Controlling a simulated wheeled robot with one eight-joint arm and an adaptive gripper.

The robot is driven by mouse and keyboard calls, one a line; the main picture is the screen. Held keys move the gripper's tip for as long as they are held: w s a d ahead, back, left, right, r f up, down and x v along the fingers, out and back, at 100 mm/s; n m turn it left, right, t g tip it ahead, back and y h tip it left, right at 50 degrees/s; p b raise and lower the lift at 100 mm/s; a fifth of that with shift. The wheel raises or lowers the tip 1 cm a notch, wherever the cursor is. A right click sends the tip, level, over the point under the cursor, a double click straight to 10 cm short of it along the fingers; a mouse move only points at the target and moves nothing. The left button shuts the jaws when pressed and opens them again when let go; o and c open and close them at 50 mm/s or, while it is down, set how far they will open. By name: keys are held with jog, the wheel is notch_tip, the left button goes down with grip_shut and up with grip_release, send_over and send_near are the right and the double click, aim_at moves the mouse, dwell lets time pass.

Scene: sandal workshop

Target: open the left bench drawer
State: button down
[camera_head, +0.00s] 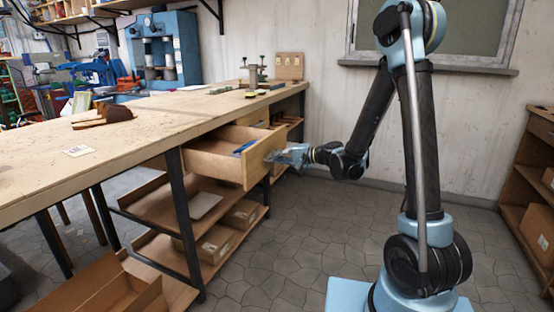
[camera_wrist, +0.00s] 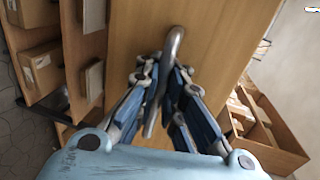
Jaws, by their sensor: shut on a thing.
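The left bench drawer (camera_head: 212,165) is wooden and stands pulled out from under the workbench (camera_head: 135,130), its inside showing from above. A blue item (camera_head: 243,147) lies in it. My gripper (camera_head: 284,156) is at the outer face of the drawer front, reaching in from the right. In the wrist view the drawer front (camera_wrist: 220,50) fills the middle, with a curved grey metal handle (camera_wrist: 174,45) on it. My gripper (camera_wrist: 162,85) has its blue fingers on both sides of this handle and is shut on it. The exact finger contact is partly hidden.
Shelves with cardboard boxes (camera_head: 211,244) lie below the drawer. An open cardboard box (camera_head: 110,290) is on the floor at front left. A wooden shelf unit (camera_head: 540,165) stands at the right. The tiled floor (camera_head: 300,230) between bench and my base is clear.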

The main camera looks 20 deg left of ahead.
jog(key=shift+w, duration=0.35)
jog(key=c, duration=2)
grip_release()
jog(key=shift+s, duration=0.1)
jog(key=shift+d, duration=0.1)
jog(key=v, duration=1.1)
jog(key=shift+d, duration=0.4)
jog(key=shift+s, duration=0.15)
